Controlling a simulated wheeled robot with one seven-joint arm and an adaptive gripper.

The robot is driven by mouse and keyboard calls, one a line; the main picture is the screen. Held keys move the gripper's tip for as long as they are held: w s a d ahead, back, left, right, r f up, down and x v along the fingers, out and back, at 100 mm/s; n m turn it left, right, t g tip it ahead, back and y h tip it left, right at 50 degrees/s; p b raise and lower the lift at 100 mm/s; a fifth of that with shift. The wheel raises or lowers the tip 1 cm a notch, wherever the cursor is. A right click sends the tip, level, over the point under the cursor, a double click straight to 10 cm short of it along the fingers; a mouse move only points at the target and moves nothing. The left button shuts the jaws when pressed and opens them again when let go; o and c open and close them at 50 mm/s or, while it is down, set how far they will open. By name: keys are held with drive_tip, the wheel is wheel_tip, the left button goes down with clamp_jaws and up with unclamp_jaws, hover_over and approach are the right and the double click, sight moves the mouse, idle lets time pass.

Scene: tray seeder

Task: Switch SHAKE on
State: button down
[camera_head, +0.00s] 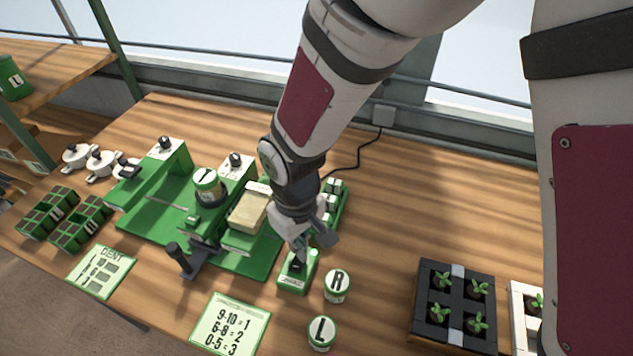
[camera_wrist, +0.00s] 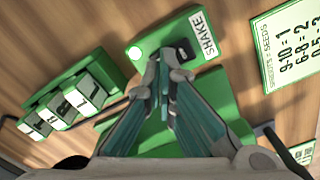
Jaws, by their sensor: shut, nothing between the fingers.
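The SHAKE switch box (camera_head: 291,285) is a small green box at the front of the seeder, below my gripper (camera_head: 298,249). In the wrist view its white SHAKE label (camera_wrist: 204,34) is readable. The fingers hide part of the box and the lever's base.
The green seeder (camera_head: 150,222) stands left of the box. A number card (camera_head: 230,325) lies in front. A black seedling tray (camera_head: 425,334) is farther right, with bare table between.

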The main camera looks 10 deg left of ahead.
drive_tip(key=shift+r+p, duration=1.5)
drive_tip(key=shift+r, duration=1.3)
